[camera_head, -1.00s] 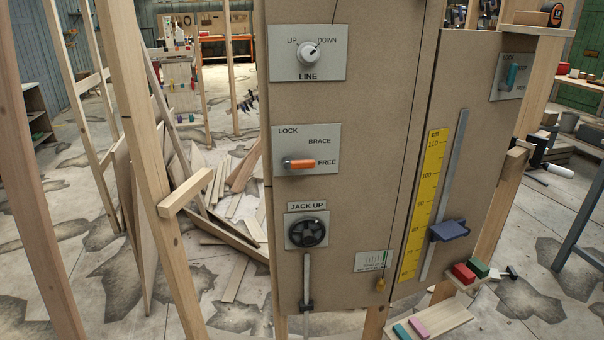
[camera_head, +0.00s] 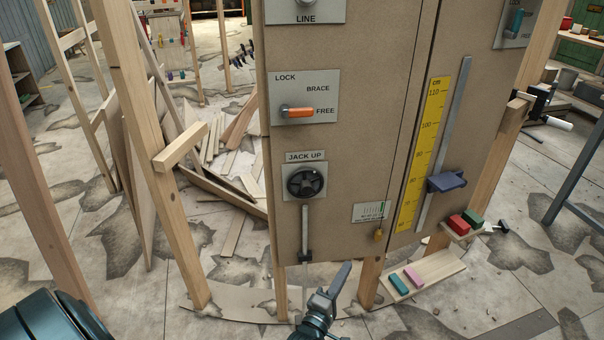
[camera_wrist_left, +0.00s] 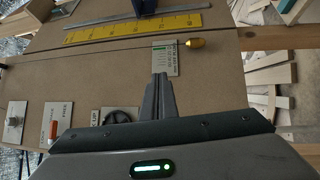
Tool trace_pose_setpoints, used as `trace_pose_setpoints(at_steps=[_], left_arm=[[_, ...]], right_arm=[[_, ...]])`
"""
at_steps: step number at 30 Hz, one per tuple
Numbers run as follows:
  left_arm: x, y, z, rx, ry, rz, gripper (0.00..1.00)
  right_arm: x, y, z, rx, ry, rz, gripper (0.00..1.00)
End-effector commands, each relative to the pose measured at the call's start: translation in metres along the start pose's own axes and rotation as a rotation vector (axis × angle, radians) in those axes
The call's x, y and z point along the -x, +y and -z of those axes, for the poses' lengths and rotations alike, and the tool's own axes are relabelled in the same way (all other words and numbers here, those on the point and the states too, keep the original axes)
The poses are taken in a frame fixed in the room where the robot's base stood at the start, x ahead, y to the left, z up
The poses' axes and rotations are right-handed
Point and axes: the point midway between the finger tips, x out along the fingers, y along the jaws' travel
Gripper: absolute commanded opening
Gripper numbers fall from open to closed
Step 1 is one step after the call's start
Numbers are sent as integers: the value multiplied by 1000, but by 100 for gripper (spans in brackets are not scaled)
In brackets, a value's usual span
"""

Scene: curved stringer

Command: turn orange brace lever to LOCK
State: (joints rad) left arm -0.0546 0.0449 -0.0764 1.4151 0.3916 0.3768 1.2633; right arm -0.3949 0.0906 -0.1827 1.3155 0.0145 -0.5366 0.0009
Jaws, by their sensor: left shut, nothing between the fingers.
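The orange brace lever (camera_head: 299,113) is on a grey plate (camera_head: 305,86) marked LOCK, BRACE and FREE. Its handle lies level and points right at FREE; LOCK is at the plate's upper left. In the left wrist view the lever (camera_wrist_left: 54,129) shows at the lower left. My left gripper (camera_head: 342,275) is in the head view at the bottom middle, below the panel's lower part and well below the lever. Its fingers (camera_wrist_left: 161,82) are together and empty in the left wrist view. My right gripper is not in view.
A black JACK UP knob (camera_head: 306,181) is below the brace plate, with a vertical slot and slider under it. A yellow scale (camera_head: 422,150) with a blue slider (camera_head: 447,182) is to the right. A wooden stud (camera_head: 150,150) stands left of the panel.

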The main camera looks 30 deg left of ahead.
Motion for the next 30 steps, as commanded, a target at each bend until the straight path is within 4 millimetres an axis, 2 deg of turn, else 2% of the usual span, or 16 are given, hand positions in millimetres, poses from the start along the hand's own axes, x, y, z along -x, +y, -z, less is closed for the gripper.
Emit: trace_pose_setpoints(at_steps=[1, 6, 12, 15, 21, 30], left_arm=[[-14, 25, 8, 96, 26, -74, 0], [-42, 106, 36, 439, 76, -332, 0], [-52, 188, 72, 806, 60, -635, 0], [-51, 217, 88, 943, 35, -756, 0], [-46, 247, 104, 1098, -11, -897, 0], [-44, 252, 107, 1127, -22, -923, 0]], right_arm=[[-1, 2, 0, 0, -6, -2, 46], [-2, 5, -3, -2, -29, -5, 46], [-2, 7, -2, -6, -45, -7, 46], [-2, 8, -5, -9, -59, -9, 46], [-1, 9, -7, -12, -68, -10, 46], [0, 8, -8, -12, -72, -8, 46]])
